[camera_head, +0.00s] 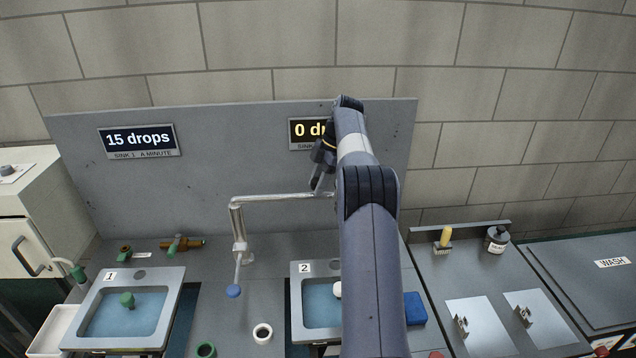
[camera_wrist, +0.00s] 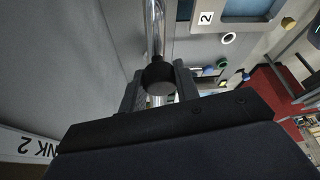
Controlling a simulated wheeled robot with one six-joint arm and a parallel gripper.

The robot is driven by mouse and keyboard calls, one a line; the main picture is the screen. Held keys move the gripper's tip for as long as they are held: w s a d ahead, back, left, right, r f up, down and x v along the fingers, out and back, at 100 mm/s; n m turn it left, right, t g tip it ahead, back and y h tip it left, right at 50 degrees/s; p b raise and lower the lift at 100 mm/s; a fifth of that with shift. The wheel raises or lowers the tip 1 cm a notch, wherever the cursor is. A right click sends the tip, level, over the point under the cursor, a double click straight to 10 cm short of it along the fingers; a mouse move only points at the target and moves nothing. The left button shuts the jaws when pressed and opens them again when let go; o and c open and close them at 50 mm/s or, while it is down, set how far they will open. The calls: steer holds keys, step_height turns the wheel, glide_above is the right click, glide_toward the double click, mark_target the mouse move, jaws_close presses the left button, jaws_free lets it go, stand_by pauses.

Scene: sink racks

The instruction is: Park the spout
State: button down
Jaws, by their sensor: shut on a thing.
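The spout (camera_head: 282,198) is a chrome swing pipe on an upright post between the two sinks, near the back panel. Its arm reaches right, toward the back of sink 2 (camera_head: 303,302). My gripper (camera_head: 322,178) is shut on the spout near its far end. In the wrist view my gripper (camera_wrist: 160,95) has a finger on each side of the chrome pipe (camera_wrist: 154,30), by its black end piece (camera_wrist: 159,77). A lever with a blue knob (camera_head: 234,291) hangs from the post. Sink 1 (camera_head: 171,312), at left, holds a green piece. My arm hides much of sink 2.
The back panel (camera_head: 220,130) bears a "15 drops" display (camera_head: 138,140) and a partly hidden "0" display (camera_head: 300,132). Brass-and-green fittings (camera_head: 185,244) lie behind sink 1. A white ring (camera_head: 262,333) and green ring (camera_head: 205,350) lie between the sinks. A brush (camera_head: 444,240) and bottle (camera_head: 496,240) stand right.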

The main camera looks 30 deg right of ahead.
steer(key=shift+w+r, duration=0.1)
steer(key=shift+r, duration=0.05)
steer(key=c, duration=1.1)
jaws_free()
steer(key=shift+w, duration=0.15)
steer(key=shift+c, duration=0.2)
steer(key=shift+o, duration=0.4)
steer(key=shift+s, duration=0.2)
